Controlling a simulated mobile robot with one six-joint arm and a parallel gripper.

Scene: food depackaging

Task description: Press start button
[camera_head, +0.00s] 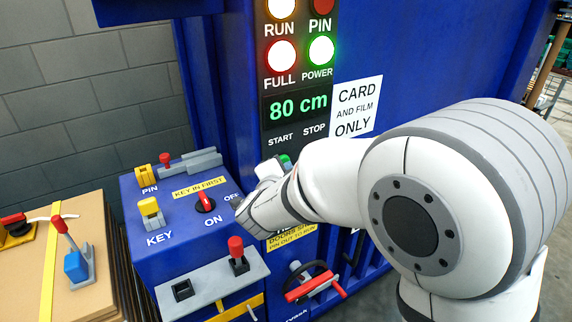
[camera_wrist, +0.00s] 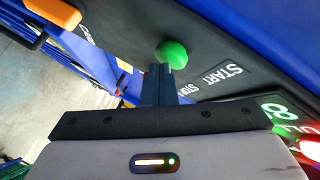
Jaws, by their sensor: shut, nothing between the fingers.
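The green start button (camera_wrist: 172,54) is a round knob on the dark panel, beside the START label (camera_wrist: 222,74) in the wrist view. My gripper (camera_wrist: 164,72) is shut and empty, with its dark fingertips right at the near edge of the button. I cannot tell whether they touch it. In the head view a bit of green (camera_head: 286,160) shows below the START label (camera_head: 280,140); my gripper and wrist cover most of that spot, and the fingertips are hidden there. The stop button is not clearly visible.
The blue machine (camera_head: 225,95) has lit RUN, FULL and POWER lamps and a display (camera_head: 298,105) reading 80 cm. A blue control box (camera_head: 140,215) with a red switch (camera_head: 205,203) and yellow key stands left of my gripper. A red-handled wheel (camera_head: 312,286) is below.

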